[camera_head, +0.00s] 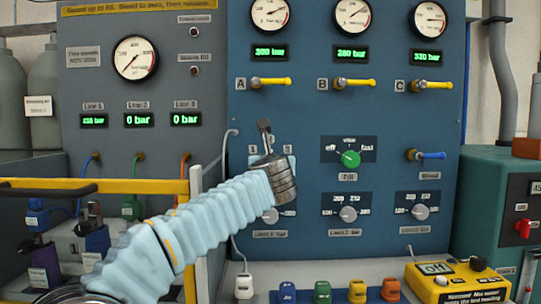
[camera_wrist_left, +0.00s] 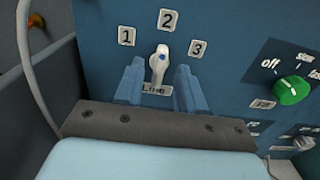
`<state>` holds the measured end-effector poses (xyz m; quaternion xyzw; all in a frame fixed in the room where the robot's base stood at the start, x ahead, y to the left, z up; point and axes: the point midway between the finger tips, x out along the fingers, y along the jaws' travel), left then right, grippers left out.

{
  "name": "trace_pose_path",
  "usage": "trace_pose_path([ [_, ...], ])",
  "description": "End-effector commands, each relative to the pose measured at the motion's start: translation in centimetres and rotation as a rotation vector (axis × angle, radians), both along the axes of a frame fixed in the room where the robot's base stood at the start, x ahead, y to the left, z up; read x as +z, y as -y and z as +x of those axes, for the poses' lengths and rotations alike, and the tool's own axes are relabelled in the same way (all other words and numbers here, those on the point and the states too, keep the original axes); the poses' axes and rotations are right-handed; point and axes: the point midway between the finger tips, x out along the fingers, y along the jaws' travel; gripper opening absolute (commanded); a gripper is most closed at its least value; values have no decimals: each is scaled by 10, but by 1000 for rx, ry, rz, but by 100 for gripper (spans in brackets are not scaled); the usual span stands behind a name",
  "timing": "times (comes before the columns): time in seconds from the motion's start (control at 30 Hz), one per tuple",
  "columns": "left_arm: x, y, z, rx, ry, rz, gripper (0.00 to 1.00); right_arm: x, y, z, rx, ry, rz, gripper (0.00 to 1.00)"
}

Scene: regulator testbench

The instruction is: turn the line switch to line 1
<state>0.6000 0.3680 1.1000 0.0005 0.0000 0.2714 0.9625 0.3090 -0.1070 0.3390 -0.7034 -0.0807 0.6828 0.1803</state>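The line switch (camera_wrist_left: 157,66) is a white lever with a blue dot, on the blue panel above a "Line" label. In the left wrist view its upper end points up, towards the 2 plate (camera_wrist_left: 167,20). The 1 plate (camera_wrist_left: 126,36) is at its upper left and the 3 plate (camera_wrist_left: 197,49) at its right. My left gripper (camera_head: 265,132) is open, with one finger on each side of the lever; I cannot tell whether either touches it. In the head view my gripper and wrist hide the switch. My right gripper is not in view.
A green fill knob (camera_head: 350,159) sits to the right on the panel. Several regulator knobs (camera_head: 344,214) are below it. Yellow valve handles A, B and C (camera_head: 270,82) are above. A yellow rail (camera_head: 120,186) runs at the left, near my arm.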

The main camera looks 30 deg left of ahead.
Motion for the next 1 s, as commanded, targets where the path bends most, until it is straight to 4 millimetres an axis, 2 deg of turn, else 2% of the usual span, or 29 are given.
trace_pose_path([
  [0.2, 1, -11, 18, 0, 0, 0, 39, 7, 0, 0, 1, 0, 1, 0],
  [0.5, 0, -12, 20, -1, 1, -1, 39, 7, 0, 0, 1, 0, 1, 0],
  [0.77, 0, -12, 20, -1, 1, -1, 0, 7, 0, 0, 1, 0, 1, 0],
  [1.0, 0, -12, 20, -1, 3, -4, 0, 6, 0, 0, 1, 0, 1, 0],
])
